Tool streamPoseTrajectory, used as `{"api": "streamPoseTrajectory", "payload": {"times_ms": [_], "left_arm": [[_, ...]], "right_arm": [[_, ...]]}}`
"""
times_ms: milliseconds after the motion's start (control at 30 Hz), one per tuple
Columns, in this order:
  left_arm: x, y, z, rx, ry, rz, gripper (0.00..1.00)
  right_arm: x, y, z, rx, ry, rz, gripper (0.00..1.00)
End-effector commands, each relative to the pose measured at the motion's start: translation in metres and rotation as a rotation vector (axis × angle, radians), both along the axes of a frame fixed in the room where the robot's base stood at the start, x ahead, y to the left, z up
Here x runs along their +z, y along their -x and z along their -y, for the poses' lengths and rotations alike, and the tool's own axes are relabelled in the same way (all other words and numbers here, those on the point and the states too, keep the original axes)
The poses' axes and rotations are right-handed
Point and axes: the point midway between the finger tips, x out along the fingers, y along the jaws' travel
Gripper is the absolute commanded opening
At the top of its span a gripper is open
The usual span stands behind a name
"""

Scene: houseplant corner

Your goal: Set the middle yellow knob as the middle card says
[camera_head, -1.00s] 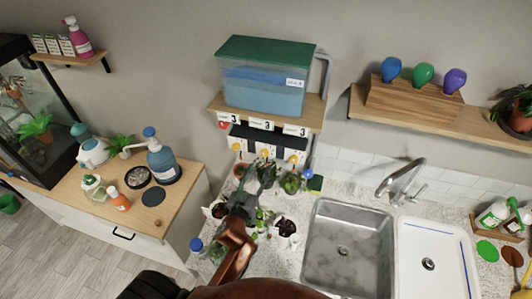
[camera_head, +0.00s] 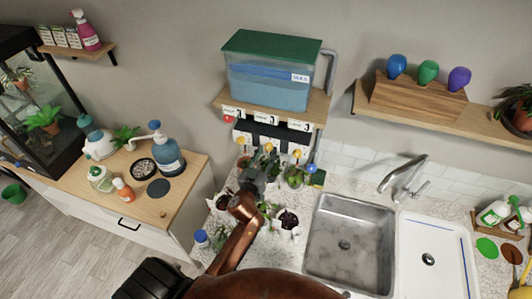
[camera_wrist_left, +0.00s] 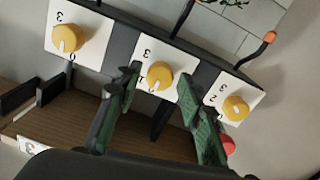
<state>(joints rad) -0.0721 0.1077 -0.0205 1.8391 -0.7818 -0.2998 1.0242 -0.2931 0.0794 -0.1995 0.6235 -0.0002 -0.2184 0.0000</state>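The middle yellow knob (camera_wrist_left: 159,75) sits on a white dial plate in the left wrist view, its pale mark near the 0. It also shows small in the head view (camera_head: 268,148). The middle card (camera_head: 266,119), on the shelf edge above, reads 3. My left gripper (camera_wrist_left: 161,80) is open, its green-padded fingers on either side of the middle knob; I cannot tell whether they touch it. The gripper (camera_head: 257,172) reaches up to the dials in the head view. My right gripper is not in view.
Yellow knobs flank the middle one, one on the left (camera_wrist_left: 67,39) and one on the right (camera_wrist_left: 236,107). Potted plants (camera_head: 288,219) crowd the counter below. A water tank (camera_head: 268,90) stands on the shelf above, and a sink (camera_head: 350,240) lies to the right.

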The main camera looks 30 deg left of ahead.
Motion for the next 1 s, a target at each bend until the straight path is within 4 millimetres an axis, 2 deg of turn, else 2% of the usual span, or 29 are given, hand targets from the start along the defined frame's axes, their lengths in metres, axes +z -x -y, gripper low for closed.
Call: {"api": "streamPoseTrajectory", "payload": {"times_ms": [233, 467, 767, 1000], "left_arm": [[0.0, 0.0, 0.0, 0.0, 0.0, 0.0, 0.17], [0.0, 0.0, 0.0, 0.0, 0.0, 0.0, 0.01], [0.001, 0.0, 0.0, 0.0, -0.031, -0.007, 0.0], [0.001, 0.0, 0.0, 0.0, -0.157, -0.038, 0.0]], "right_arm": [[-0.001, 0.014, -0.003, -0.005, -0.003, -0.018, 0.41], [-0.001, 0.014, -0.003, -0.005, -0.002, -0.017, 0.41], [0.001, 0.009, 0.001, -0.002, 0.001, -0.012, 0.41], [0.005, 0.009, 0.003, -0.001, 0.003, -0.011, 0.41]]}}
